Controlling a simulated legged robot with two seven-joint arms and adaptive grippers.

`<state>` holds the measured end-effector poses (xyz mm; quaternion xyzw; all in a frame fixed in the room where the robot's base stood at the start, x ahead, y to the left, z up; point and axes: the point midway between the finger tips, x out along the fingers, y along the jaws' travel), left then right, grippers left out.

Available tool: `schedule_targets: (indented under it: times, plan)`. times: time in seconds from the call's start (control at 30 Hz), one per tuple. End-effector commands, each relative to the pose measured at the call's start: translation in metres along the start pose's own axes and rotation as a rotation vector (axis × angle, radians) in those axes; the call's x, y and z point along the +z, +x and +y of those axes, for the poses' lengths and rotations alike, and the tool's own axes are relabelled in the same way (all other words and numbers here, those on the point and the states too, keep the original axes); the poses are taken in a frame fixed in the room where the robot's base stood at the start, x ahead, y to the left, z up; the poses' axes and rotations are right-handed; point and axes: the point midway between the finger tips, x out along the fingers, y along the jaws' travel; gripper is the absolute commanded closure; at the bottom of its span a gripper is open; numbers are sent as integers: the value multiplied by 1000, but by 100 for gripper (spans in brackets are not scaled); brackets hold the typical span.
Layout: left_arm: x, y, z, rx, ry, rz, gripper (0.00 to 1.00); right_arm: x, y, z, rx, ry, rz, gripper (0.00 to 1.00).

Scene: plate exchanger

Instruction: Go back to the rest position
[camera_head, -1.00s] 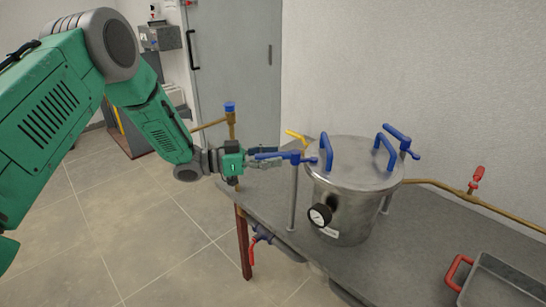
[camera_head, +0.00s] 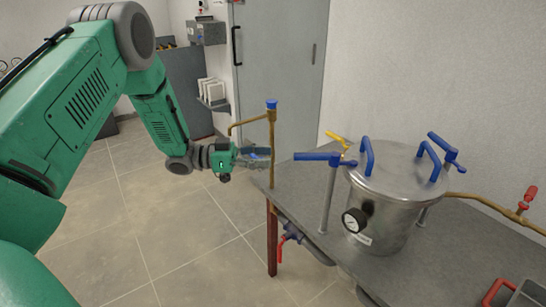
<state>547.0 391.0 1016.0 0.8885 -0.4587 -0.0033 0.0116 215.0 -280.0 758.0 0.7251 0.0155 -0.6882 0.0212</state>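My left arm comes in from the left, and its gripper (camera_head: 256,156) is in front of the left end of the grey table (camera_head: 315,205). Its two fingers look apart with nothing held, close to the thin brass pipe (camera_head: 272,140) in the picture. Whether they touch the pipe I cannot tell. The gripper is clear of the blue lever (camera_head: 318,156) on the left clamp post of the steel pot (camera_head: 385,215). My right gripper is not in view.
The pot has blue lid handles, a gauge (camera_head: 354,220) and a second blue lever (camera_head: 445,151). A yellow handle (camera_head: 337,139) is behind it. A red-handled valve (camera_head: 527,198) and red-handled tray (camera_head: 525,295) are at right. The floor at left is open.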

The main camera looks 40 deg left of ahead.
Motion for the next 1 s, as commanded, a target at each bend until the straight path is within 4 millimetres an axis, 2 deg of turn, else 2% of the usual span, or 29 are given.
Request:
schedule_targets:
  times: [0.47, 0.57, 0.67, 0.77, 0.8, 0.9, 0.97, 1.0]
  plan:
    - [1, 0, 0, 0, -1, 0, 62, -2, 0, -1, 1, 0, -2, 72]
    - [9, 7, 2, -24, -16, -13, 62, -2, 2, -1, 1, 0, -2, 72]
    - [38, 27, 9, -106, -69, -62, 62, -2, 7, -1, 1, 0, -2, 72]
    - [92, 50, 29, -242, -164, -180, 62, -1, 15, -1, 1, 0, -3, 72]
    - [120, 55, 43, -302, -213, -253, 62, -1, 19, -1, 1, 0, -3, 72]
    - [185, 52, 85, -434, -325, -454, 62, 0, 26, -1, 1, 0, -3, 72]
    - [218, 41, 114, -497, -384, -578, 62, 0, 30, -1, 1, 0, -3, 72]
    - [239, 31, 136, -532, -422, -665, 62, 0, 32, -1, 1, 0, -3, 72]
